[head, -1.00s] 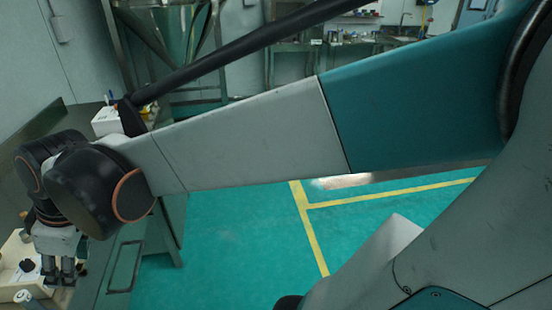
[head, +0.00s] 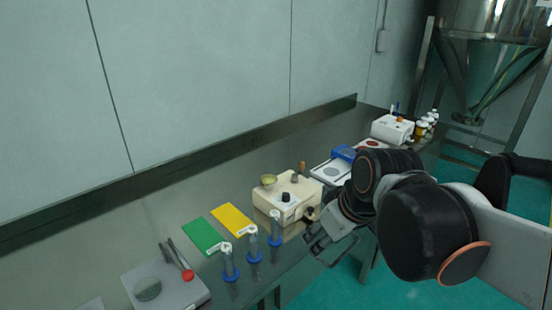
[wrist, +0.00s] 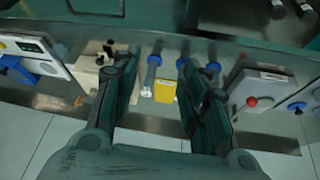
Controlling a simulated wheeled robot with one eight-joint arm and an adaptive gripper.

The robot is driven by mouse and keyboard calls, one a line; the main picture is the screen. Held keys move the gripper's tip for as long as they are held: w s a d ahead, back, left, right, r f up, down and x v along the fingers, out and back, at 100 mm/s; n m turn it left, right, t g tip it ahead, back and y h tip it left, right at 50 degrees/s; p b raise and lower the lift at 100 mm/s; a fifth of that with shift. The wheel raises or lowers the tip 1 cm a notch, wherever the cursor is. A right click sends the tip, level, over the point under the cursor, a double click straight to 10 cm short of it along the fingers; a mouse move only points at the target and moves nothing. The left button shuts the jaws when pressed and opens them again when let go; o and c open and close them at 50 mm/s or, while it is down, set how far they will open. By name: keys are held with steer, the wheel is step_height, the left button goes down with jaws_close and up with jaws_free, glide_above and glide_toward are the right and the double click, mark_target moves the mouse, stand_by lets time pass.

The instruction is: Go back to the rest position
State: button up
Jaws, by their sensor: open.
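My gripper (head: 328,240) hangs beside the front edge of the steel bench, just right of the cream box-shaped device (head: 288,197). In the wrist view my gripper (wrist: 165,75) shows two dark fingers spread wide apart with nothing between them. Beyond the fingers lie the yellow card (wrist: 165,91) and blue-based tubes (wrist: 183,62). My arm runs off to the right in the head view.
The steel bench (head: 150,215) runs along the wall. A steel hopper (head: 490,40) stands at the back right.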

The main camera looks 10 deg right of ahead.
steer(key=s+d+m+t+h, duration=0.1)
steer(key=s+d+m+t, duration=0.1)
steer(key=s+m, duration=0.3)
steer(key=shift+s+d+f, duration=0.4)
steer(key=shift+s+d, duration=0.25)
steer(key=shift+s, duration=0.05)
